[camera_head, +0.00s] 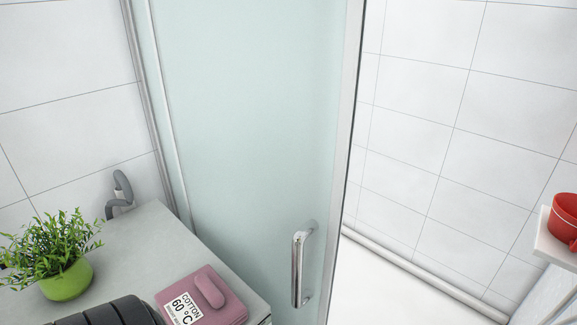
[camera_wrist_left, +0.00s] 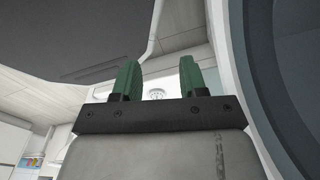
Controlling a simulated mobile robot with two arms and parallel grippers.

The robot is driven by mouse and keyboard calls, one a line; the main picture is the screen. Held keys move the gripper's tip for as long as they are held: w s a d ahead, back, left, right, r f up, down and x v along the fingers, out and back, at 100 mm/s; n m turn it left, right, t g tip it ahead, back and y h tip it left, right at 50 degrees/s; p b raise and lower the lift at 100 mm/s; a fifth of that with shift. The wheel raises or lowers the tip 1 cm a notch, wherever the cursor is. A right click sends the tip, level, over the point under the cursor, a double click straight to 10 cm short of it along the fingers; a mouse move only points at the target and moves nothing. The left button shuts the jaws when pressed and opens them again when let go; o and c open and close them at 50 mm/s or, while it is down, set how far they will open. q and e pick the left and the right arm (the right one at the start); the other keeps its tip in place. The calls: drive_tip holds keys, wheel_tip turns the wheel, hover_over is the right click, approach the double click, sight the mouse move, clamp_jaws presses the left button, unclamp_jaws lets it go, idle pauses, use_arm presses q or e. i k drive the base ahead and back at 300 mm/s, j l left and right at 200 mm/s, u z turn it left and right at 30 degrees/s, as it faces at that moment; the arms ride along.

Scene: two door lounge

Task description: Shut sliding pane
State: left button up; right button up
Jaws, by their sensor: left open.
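The sliding pane (camera_head: 245,120) is a tall frosted glass panel in a metal frame, in the middle of the head view. Its vertical chrome handle (camera_head: 298,268) sits low near the pane's right edge. An opening with white tiled wall behind it shows to the right of the pane. My left gripper (camera_wrist_left: 157,80) shows in the left wrist view, with two green fingers apart and nothing between them. It points up toward a ceiling, and neither pane nor handle can be made out in that view. No gripper shows in the head view.
A red cup (camera_head: 563,215) stands on a white shelf (camera_head: 548,240) at right. A dark panel (camera_wrist_left: 80,35) is near my left gripper.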

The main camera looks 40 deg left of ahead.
sight(261, 97)
drive_tip(key=u, duration=1.6)
